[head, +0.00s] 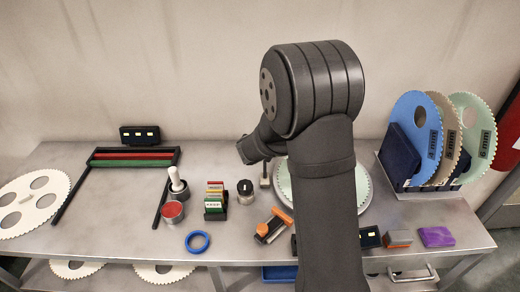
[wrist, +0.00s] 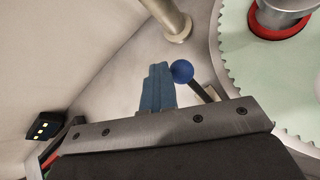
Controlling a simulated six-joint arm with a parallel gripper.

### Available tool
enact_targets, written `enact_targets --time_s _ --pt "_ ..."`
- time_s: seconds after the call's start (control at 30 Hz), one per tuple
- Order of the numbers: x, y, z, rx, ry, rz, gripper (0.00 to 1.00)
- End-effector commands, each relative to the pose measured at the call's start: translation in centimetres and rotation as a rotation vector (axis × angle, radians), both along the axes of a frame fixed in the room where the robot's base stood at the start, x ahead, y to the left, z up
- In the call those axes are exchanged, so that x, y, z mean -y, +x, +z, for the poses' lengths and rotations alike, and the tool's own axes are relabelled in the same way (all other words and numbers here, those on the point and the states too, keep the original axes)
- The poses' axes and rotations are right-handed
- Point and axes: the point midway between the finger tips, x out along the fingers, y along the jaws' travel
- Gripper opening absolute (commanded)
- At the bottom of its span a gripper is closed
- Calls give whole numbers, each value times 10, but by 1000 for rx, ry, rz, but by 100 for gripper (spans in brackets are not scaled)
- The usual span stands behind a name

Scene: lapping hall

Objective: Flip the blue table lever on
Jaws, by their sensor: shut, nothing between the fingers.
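The blue table lever shows in the wrist view as a blue ball knob (wrist: 182,72) on a dark stick that runs down to the right and is partly hidden by my gripper's body. My gripper (wrist: 158,70) is shut and empty, its blue-grey fingers just left of the knob. I cannot tell whether they touch it.
A pale green toothed disc (wrist: 240,75) with a red ring (wrist: 272,33) lies to the right. A beige post (wrist: 163,14) stands beyond the knob. In the head view, a blue ring (head: 197,242), an orange-handled tool (head: 272,226) and a rack of upright discs (head: 415,187) are on the metal table.

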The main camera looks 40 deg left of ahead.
Motion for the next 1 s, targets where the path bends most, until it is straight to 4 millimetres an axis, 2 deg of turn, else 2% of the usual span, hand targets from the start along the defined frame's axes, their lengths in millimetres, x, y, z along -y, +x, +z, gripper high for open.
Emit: enact_targets --time_s 0.63,0.77,0.87,1.0 --pt "2 -2 -1 -1 -5 -2 0" --pt "4 -17 8 0 -2 -1 0" --pt "8 -35 19 1 -1 2 0" --pt "2 -30 36 0 2 -5 0"
